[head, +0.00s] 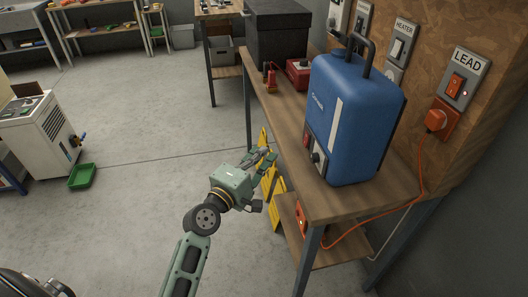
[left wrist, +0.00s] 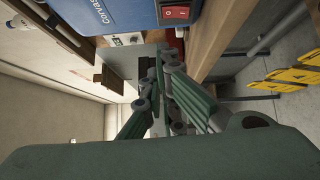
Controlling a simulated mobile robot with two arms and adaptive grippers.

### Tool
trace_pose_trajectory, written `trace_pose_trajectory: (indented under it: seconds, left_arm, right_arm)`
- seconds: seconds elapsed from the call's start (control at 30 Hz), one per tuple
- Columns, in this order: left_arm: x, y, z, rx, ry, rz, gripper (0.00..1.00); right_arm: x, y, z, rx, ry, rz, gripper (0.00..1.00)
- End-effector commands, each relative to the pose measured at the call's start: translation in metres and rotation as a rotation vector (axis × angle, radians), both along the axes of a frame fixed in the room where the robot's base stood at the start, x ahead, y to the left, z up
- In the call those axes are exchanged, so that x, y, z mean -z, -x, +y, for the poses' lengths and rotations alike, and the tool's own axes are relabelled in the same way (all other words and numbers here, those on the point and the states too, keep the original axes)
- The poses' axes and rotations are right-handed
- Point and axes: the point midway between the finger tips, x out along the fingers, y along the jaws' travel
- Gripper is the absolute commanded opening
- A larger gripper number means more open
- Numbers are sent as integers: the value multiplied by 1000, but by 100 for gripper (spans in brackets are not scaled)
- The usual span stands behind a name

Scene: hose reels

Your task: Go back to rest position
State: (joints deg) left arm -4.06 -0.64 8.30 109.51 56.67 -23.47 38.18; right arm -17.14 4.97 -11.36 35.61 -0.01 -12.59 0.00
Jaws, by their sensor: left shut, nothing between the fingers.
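My left gripper (head: 262,157) is in front of the workbench, left of its front edge and apart from the blue machine. It is shut and holds nothing. In the left wrist view its green and grey fingers (left wrist: 165,105) show in the middle of the picture. My right gripper is not in either view.
The wooden workbench (head: 285,115) carries a blue machine (head: 355,115), a black box (head: 275,32) and a red item (head: 298,72). An orange cable (head: 421,180) hangs from the LEAD socket. Yellow pieces (head: 270,180) stand beside the bench.

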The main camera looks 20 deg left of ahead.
Motion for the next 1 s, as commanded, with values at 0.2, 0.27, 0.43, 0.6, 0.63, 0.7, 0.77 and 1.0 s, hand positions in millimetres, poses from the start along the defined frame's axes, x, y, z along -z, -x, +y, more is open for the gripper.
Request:
trace_pose_trajectory:
  seconds: [0.2,0.27,0.43,0.6,0.63,0.7,0.77,1.0]
  left_arm:
    - [0,0,0,0,-1,0,0]
    - [0,0,0,0,-1,0,0]
    - [11,-1,-1,-1,-17,18,0]
    - [89,2,-7,5,-147,146,0]
    - [111,5,-9,10,-186,180,0]
    - [164,16,-13,30,-284,264,0]
    - [208,30,-17,54,-371,333,0]
    - [370,119,-26,223,-730,579,0]
  right_arm:
    - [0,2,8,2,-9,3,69]
    - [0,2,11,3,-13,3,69]
    - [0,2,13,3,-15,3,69]
    - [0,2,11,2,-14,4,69]
    - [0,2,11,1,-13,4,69]
    - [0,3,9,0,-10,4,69]
    - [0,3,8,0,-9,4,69]
    - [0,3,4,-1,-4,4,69]
